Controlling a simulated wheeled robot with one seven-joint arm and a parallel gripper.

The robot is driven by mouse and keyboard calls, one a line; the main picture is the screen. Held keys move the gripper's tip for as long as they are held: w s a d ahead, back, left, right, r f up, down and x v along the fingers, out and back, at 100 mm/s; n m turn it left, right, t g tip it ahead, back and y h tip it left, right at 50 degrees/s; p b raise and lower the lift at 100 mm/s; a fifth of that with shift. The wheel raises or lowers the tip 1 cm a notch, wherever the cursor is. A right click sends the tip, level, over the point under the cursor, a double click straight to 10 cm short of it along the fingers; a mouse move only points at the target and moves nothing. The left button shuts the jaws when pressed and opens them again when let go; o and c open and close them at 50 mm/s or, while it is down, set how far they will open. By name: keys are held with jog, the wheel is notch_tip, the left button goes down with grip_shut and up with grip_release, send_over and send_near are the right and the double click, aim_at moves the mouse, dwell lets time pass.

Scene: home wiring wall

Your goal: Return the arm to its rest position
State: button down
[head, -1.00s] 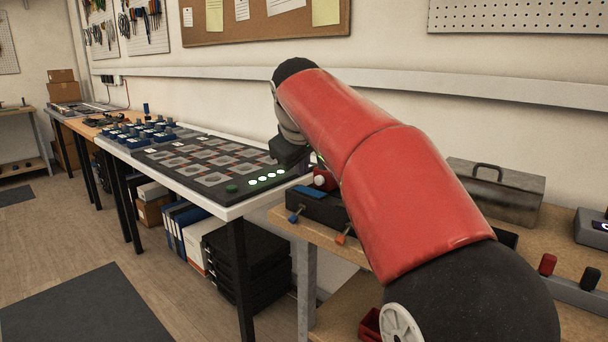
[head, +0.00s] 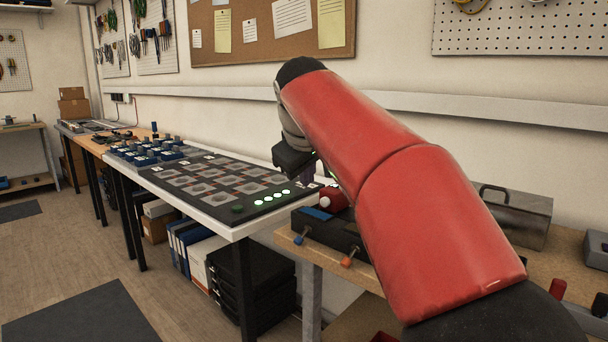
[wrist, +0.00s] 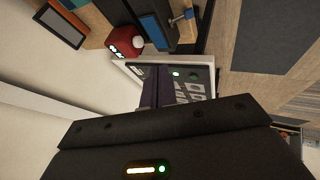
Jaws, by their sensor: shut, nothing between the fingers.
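My red arm (head: 410,220) reaches from the lower right toward the wall, bent at its upper end near the noticeboard. My gripper (head: 308,174) hangs at the arm's far end, above the right end of the black panel (head: 215,182) on the white table. Its fingers are partly hidden behind the arm. In the wrist view the dark gripper body fills the bottom, and its fingers (wrist: 151,92) are together and empty.
A black box with blue and orange levers (head: 325,230) and a red box with a white knob (head: 333,200) sit on the wooden bench below my arm. A grey toolbox (head: 520,215) stands to the right. Open floor (head: 130,265) lies to the left.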

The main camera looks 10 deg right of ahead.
jog(key=s+d+f+m+g+y, duration=0.1)
jog(key=s+f+m, duration=0.5)
jog(key=s+f, duration=1.9)
jog(key=s+y, duration=0.1)
jog(key=s, duration=0.2)
jog(key=shift+d+g, duration=0.15)
jog(key=shift+g, duration=0.15)
